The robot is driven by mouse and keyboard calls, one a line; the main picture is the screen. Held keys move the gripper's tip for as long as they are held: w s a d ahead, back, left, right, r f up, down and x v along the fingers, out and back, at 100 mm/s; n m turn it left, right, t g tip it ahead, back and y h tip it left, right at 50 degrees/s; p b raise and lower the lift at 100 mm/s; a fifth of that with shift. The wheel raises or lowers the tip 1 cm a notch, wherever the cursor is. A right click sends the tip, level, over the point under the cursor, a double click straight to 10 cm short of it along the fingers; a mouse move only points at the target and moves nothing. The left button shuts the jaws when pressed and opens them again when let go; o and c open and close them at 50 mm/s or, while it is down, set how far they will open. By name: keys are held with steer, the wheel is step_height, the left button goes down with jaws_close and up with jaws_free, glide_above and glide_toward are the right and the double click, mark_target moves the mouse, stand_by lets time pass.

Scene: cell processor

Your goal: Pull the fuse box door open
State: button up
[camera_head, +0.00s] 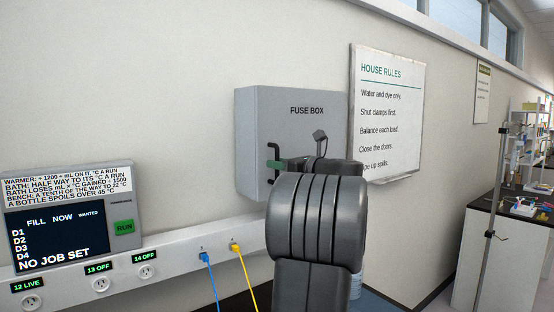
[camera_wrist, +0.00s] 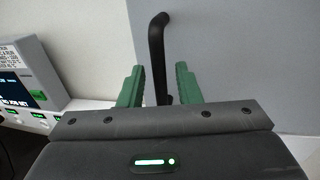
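The grey fuse box (camera_head: 300,125) is mounted on the wall, and its door appears shut. Its black handle (camera_head: 271,155) is on the left part of the front. In the wrist view the handle (camera_wrist: 156,40) rises against the grey door (camera_wrist: 230,60). My gripper (camera_wrist: 159,70) is open, with one green finger on each side of the handle's lower part. A gap shows between each finger and the handle. In the head view my dark wrist hides the lower right of the box and most of my gripper (camera_head: 290,163).
A control panel with a screen (camera_head: 58,232) and a green RUN button (camera_head: 124,228) stands at left. Blue (camera_head: 207,262) and yellow (camera_head: 238,252) cables plug into the white rail below the box. A House Rules board (camera_head: 390,110) hangs to the right.

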steer(key=shift+w+a, duration=0.45)
jaws_close()
steer(key=shift+s+d, duration=0.1)
